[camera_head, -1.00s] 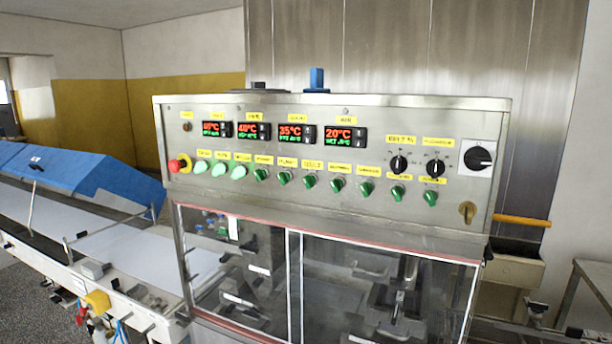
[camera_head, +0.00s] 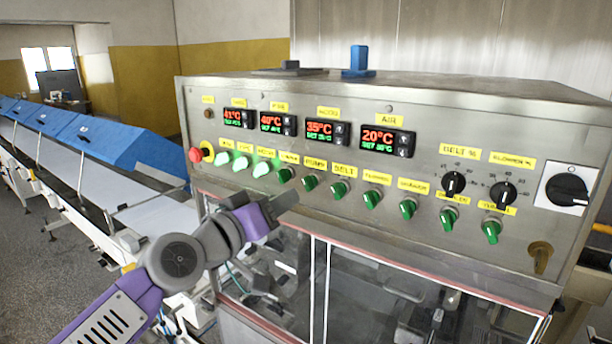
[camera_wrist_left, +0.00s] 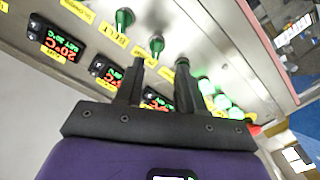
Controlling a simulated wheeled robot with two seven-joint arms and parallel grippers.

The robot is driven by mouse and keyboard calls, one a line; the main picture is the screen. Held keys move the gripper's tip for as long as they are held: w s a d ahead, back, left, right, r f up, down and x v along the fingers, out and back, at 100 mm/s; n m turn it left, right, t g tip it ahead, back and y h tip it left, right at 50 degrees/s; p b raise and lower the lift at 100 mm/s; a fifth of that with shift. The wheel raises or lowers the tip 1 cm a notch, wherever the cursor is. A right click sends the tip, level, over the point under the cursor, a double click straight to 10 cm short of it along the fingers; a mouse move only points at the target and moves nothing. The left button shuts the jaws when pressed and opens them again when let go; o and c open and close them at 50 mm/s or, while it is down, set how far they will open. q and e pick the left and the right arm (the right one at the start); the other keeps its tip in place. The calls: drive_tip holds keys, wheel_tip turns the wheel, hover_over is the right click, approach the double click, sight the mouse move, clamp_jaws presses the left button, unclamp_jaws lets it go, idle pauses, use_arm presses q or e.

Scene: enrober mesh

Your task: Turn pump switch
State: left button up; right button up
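The pump switch (camera_head: 310,183) is a green knob below the yellow pump label on the steel control panel (camera_head: 350,225). In the left wrist view the pump switch (camera_wrist_left: 157,45) shows just beyond the gap between my fingertips. My left gripper (camera_head: 288,198) is in front of the panel, below and left of the pump switch in the head view. In the left wrist view my left gripper (camera_wrist_left: 158,68) has its two dark fingers apart with nothing between them. Whether a finger touches the panel cannot be told. My right gripper is not in view.
Similar green knobs sit on both sides, including the belt switch (camera_head: 339,192). A red emergency button (camera_head: 196,155) is at the panel's left. Black dials (camera_head: 453,183) and a large rotary switch (camera_head: 567,190) are at the right. A conveyor (camera_head: 100,192) with blue covers runs at the left.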

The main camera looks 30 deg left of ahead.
sight(304, 182)
use_arm(q)
drive_tip(key=w, duration=0.4)
drive_tip(key=w+r, duration=0.1)
drive_tip(key=w, duration=0.1)
drive_tip(key=shift+w+d+p, duration=0.2)
drive_tip(key=shift+w+p, duration=0.15)
drive_tip(key=shift+w, duration=0.05)
clamp_jaws()
